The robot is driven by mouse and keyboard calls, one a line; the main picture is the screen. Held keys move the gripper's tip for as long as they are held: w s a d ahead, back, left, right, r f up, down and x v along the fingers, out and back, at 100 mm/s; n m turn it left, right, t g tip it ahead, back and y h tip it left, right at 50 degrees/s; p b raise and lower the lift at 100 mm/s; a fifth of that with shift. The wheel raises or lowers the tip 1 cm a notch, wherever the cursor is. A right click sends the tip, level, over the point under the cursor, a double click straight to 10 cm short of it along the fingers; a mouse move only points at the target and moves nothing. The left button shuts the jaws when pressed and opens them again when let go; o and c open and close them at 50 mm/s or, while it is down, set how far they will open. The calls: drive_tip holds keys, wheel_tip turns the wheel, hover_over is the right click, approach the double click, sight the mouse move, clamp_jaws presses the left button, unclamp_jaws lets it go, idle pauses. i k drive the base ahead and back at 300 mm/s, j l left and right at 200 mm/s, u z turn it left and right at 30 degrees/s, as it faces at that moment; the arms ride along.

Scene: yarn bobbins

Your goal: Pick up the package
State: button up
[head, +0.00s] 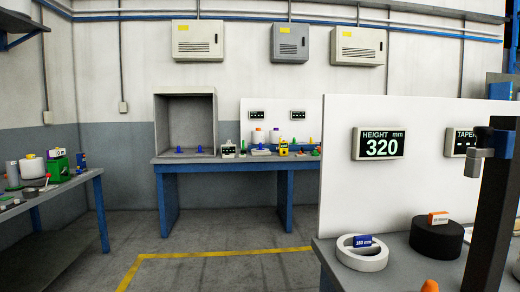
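I cannot make out for sure which thing is the package. Small boxes that show are an orange and white one (438,217) on a black disc (436,238) and a blue one marked 160 mm (362,241) on a white ring (361,256), both on the near right bench (398,270). A green box-like thing (58,168) stands on the left table (50,191). My gripper is not in the head view.
A blue-legged workbench (240,162) with bottles and small items stands at the back. A white panel with a HEIGHT 320 mm display (379,143) rises behind the right bench. A dark post (494,215) stands at right. Grey floor (215,228) with a yellow line is clear.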

sight(258, 135)
drive_tip(key=i+j+u, duration=0.2)
drive_tip(key=j, duration=0.25)
drive_tip(key=i+j+u, duration=0.2)
drive_tip(key=j, duration=0.2)
drive_tip(key=i+j+u, duration=0.1)
drive_tip(key=i+j, duration=0.2)
drive_tip(key=i+j+u, duration=0.1)
drive_tip(key=i+j, duration=0.2)
drive_tip(key=i, duration=0.25)
drive_tip(key=i+j+u, duration=0.1)
drive_tip(key=i+j, duration=0.15)
drive_tip(key=i, duration=0.15)
drive_tip(key=i+j+z, duration=0.1)
drive_tip(key=i+z, duration=0.25)
drive_tip(key=i, duration=1.55)
drive_tip(key=i+z, duration=0.15)
drive_tip(key=i, duration=0.5)
drive_tip(key=i+z, duration=0.15)
drive_tip(key=i, duration=0.45)
drive_tip(key=i+j+z, duration=0.1)
drive_tip(key=i, duration=0.55)
